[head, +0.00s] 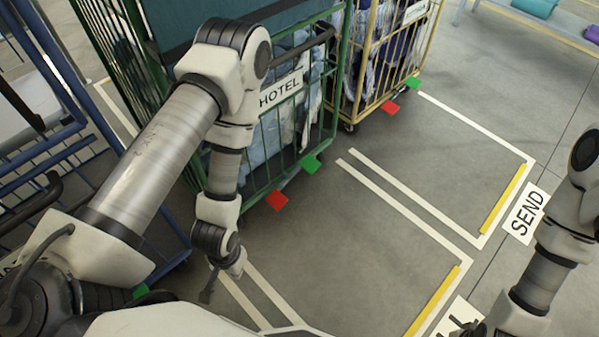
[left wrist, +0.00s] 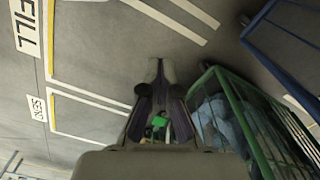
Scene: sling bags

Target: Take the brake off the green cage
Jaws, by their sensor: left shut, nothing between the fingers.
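The green cage (head: 333,75) stands at the upper middle of the head view, with a HOTEL sign and pale blue fabric inside. At its foot are a red pedal (head: 277,200) and a green pedal (head: 310,164). My left gripper (head: 207,296) is shut and empty, below and left of the red pedal and apart from it. In the left wrist view the gripper (left wrist: 158,66) points over bare floor, with the green cage (left wrist: 212,76) to its right. A green patch (left wrist: 160,122) shows between the finger links. The right gripper is outside the frames.
A yellow cage (head: 376,62) with its own red and green pedals stands right of the green one. A blue cage (head: 75,125) is at the left. Marked floor bays, a SEND label (head: 525,212) and open floor lie to the right.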

